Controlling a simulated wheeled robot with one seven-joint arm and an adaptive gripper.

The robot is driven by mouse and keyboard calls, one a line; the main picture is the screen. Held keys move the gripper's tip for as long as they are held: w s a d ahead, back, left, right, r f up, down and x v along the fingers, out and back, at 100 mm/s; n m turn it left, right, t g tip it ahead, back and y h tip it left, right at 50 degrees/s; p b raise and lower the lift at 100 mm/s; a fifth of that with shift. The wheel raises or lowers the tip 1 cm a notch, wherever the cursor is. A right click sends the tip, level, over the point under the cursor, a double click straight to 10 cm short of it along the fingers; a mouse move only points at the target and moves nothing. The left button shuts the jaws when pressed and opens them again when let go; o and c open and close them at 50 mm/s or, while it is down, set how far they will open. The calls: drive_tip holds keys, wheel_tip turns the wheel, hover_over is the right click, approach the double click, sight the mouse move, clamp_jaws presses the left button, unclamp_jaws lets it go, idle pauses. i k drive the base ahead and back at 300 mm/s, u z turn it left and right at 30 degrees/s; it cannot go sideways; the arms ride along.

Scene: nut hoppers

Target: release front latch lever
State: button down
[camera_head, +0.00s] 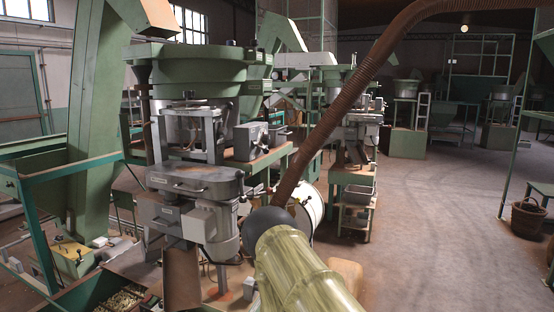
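A nut-processing machine stands left of the middle, with a green round hopper (195,68) on top. Below it is a grey metal housing (215,180). A thin dark curved bar (190,189) runs along the front of this housing. It may be the front latch lever, but it is too small to tell, and I cannot tell whether it is latched. My gripper is not seen in this view.
A brown ribbed hose (350,95) slants down from the upper right, ending near a dark rounded part. A pale yellow-green ribbed form (300,270) fills the lower middle. A green frame (40,240) stands left. The concrete floor (440,230) is open at right; a wicker basket (527,219) sits there.

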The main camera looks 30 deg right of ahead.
sight(240, 174)
drive_tip(key=z, duration=0.45)
drive_tip(key=i, duration=0.4)
drive_tip(key=z, duration=0.5)
